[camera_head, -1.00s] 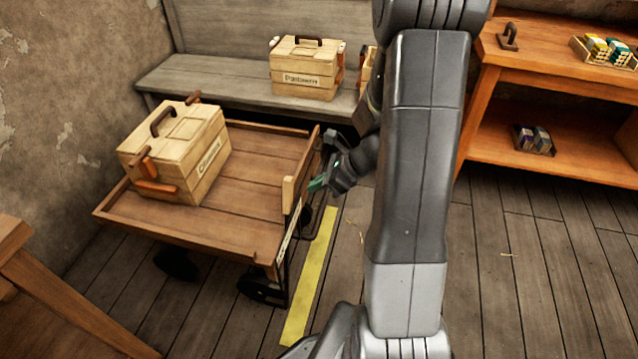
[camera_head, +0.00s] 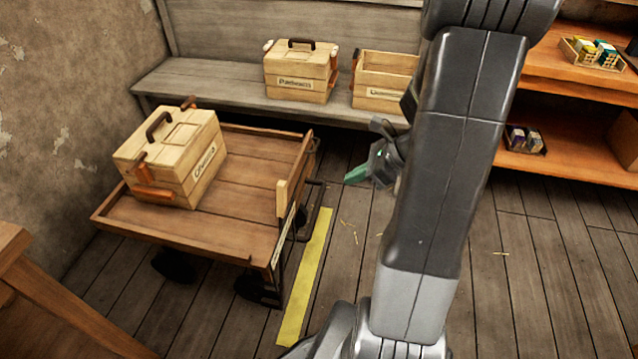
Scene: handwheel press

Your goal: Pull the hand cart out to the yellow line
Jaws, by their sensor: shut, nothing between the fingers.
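The wooden hand cart (camera_head: 250,215) stands at the left with its right end close beside the yellow line (camera_head: 308,280) on the floor. A dark handle (camera_head: 312,184) shows at the cart's right end. A closed wooden box (camera_head: 172,160) with a dark top handle and a label sits on the cart's deck. My gripper (camera_head: 355,176) is to the right of the cart and the yellow line, apart from the cart's handle. Its green-tipped fingers point left, and it is shut and empty.
A grey bench (camera_head: 215,82) behind the cart bears a closed wooden box (camera_head: 300,72) and an open-topped wooden box (camera_head: 384,80). An orange shelf (camera_head: 560,85) with small packs stands at the back right. The floor (camera_head: 520,280) at the right is clear.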

